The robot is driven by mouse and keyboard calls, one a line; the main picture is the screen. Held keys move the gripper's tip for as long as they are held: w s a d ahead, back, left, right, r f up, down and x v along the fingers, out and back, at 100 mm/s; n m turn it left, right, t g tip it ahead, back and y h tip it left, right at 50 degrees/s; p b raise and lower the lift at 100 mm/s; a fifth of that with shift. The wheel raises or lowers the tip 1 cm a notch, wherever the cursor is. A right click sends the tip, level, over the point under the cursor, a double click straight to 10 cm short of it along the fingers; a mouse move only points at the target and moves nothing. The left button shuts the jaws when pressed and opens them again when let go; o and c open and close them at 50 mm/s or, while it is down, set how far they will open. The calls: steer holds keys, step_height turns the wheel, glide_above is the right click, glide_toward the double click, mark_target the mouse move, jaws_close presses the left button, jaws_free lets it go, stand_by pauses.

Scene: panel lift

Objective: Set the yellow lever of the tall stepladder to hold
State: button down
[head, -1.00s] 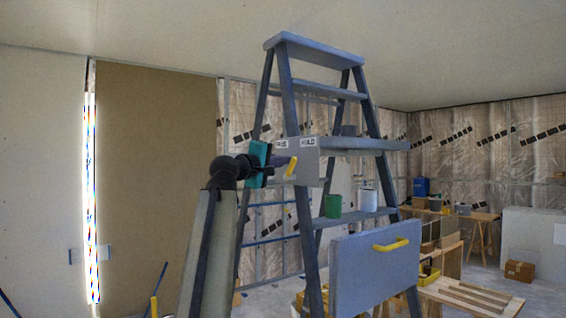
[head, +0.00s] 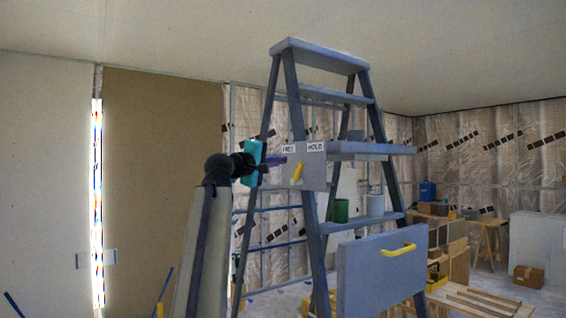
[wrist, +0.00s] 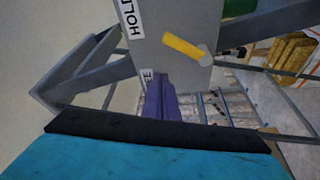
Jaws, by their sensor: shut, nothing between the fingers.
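The tall grey-blue stepladder (head: 319,58) stands in the middle of the head view. Its side plate (head: 315,176) carries a FREE label (head: 288,149) at left and a HOLD label (head: 316,146) at right. The yellow lever (head: 298,172) is below them, its upper end leaning right. In the wrist view the lever (wrist: 183,46) points from its round pivot toward the HOLD label (wrist: 131,18); the other label is partly hidden. My gripper (head: 284,160) is shut and empty, left of the lever near the FREE side. Its dark fingers (wrist: 160,98) look apart from the lever.
A grey panel with a yellow handle (head: 398,249) is in front of the ladder's lower right. A green can (head: 340,210) and a pale can (head: 375,205) stand on a step. Workbenches and a cardboard box (head: 528,276) are at right. Open space lies left of the ladder.

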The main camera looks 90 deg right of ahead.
steer(key=b+v, duration=0.1)
steer(key=v, duration=0.6)
steer(key=shift+w+f, duration=0.25)
steer(key=shift+f, duration=0.1)
steer(key=shift+d, duration=0.1)
